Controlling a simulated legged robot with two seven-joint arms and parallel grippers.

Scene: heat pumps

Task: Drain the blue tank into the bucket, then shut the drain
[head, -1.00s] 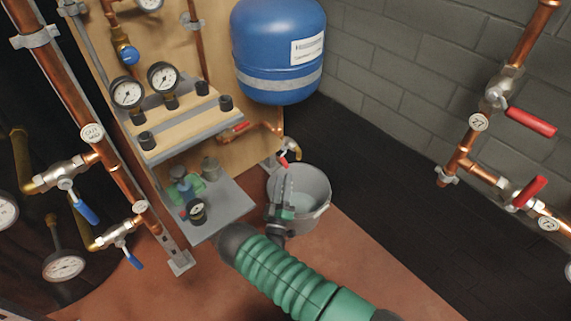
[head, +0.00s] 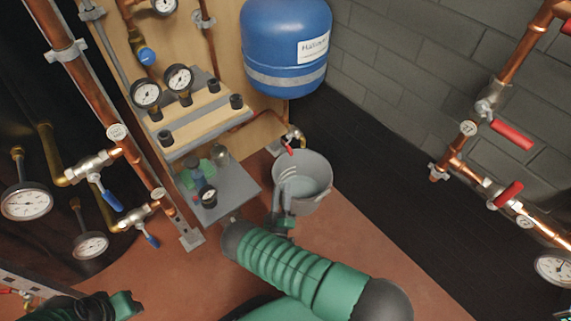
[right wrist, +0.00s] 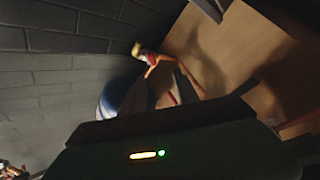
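The blue tank (head: 285,45) hangs on the wooden board, with a pale label and a grey band. Below it, the drain valve (head: 293,136) with a small red handle sits above the back rim of the grey bucket (head: 322,201). The bucket stands on the floor; a pale grey surface shows inside, possibly water. My right gripper (head: 283,197) is at the bucket's near left side, apart from the valve. In the right wrist view its dark fingers (right wrist: 163,100) stand apart, with pipework beyond. My left gripper (head: 122,304) is at the bottom left edge, its fingers unclear.
A grey shelf (head: 232,190) with small bottles and a gauge is left of the bucket. Copper pipes with blue-handled valves (head: 108,195) stand at left, and pipes with red handles (head: 511,134) at right. Floor right of the bucket is clear.

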